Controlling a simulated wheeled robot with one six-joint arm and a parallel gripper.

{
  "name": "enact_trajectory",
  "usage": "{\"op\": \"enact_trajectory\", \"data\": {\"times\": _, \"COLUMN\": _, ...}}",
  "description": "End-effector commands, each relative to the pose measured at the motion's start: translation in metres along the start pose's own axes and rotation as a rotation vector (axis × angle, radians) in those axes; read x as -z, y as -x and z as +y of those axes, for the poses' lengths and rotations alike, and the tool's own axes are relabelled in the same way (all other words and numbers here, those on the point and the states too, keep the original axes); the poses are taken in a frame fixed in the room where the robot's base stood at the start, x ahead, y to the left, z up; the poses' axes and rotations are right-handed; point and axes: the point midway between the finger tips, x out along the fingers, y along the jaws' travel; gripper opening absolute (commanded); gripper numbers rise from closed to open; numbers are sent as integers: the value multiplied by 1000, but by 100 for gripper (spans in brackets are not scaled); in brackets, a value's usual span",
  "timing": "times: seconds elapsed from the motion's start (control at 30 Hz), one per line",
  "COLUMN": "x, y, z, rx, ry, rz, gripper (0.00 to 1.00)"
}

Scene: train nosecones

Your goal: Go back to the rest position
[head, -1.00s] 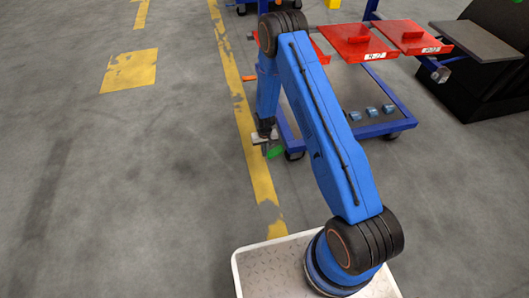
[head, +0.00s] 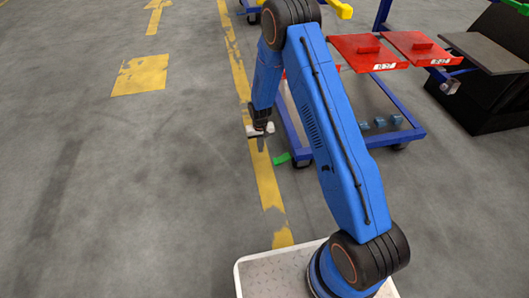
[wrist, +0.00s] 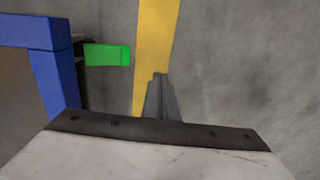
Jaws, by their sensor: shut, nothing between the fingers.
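My gripper (head: 261,143) hangs at the end of my blue arm, above the yellow floor line and left of the blue cart. In the wrist view my gripper (wrist: 160,98) shows its fingers together, pointing down, with nothing between them. The arm is bent, with its elbow high and its forearm hanging down. The gripper is clear of the cart.
A blue cart (head: 376,139) with red trays (head: 367,52) stands at the right. A green piece (head: 281,158) is at its near left corner; it also shows in the wrist view (wrist: 106,54). A black machine (head: 492,102) stands far right. The floor at left is free.

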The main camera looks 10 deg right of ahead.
Motion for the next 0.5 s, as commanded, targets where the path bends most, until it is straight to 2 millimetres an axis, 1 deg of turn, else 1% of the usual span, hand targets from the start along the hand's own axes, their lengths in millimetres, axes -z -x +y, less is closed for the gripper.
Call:
{"op": "enact_trajectory", "data": {"times": 0.03, "x": 0, "y": 4, "z": -2, "rx": 0, "ry": 1, "rz": 1, "gripper": 0}}
{"op": "enact_trajectory", "data": {"times": 0.17, "x": 0, "y": 10, "z": -6, "rx": 0, "ry": 1, "rz": 0, "gripper": 0}}
{"op": "enact_trajectory", "data": {"times": 0.5, "x": 0, "y": 10, "z": -6, "rx": 0, "ry": 1, "rz": 0, "gripper": 0}}
